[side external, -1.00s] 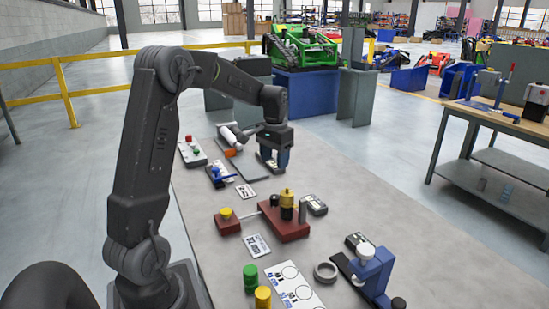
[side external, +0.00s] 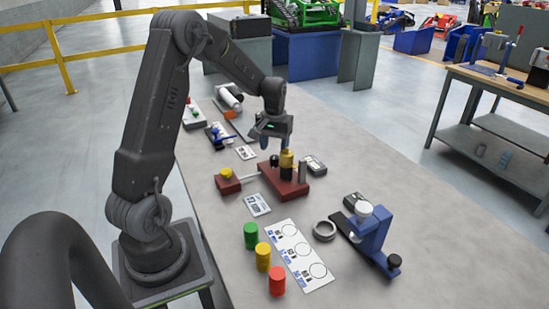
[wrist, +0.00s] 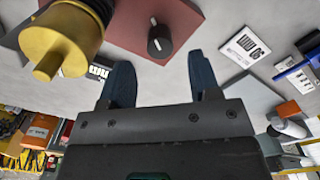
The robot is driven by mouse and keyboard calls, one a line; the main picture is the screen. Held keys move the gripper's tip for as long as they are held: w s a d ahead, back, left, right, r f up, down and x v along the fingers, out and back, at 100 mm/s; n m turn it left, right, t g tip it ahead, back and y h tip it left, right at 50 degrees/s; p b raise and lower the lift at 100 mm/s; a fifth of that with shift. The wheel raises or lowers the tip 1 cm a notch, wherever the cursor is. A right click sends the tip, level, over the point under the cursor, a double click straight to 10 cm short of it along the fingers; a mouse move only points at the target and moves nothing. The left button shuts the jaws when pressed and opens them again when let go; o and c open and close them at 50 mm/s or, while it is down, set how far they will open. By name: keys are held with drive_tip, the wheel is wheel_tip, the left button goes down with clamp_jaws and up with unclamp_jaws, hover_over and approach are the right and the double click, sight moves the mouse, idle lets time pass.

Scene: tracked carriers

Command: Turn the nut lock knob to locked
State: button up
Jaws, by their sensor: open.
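The black knob (wrist: 159,42), with a white pointer mark, sits on a red-brown block (wrist: 182,16) in the wrist view. In the side view the knob (side external: 274,161) is small on the same block (side external: 296,189), beside a yellow and black cylinder (side external: 286,161). My gripper (wrist: 162,80) is open and empty. Its two blue fingers lie either side of the knob's line in the wrist view, with the knob ahead of their tips. In the side view my gripper (side external: 268,134) is above the block and apart from the knob. I cannot read the knob's lock position.
The yellow cylinder (wrist: 58,40) stands close to the left finger in the wrist view. A small red block with a yellow cap (side external: 227,181) is joined by a rod. Coloured cylinders (side external: 263,256), a ring (side external: 324,230) and a blue fixture (side external: 375,229) stand nearer the camera.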

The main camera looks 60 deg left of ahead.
sight(274, 157)
drive_tip(key=shift+f, duration=2.35)
drive_tip(key=c, duration=0.9)
drive_tip(key=shift+n, duration=0.3)
drive_tip(key=n, duration=0.3)
drive_tip(key=shift+n, duration=2)
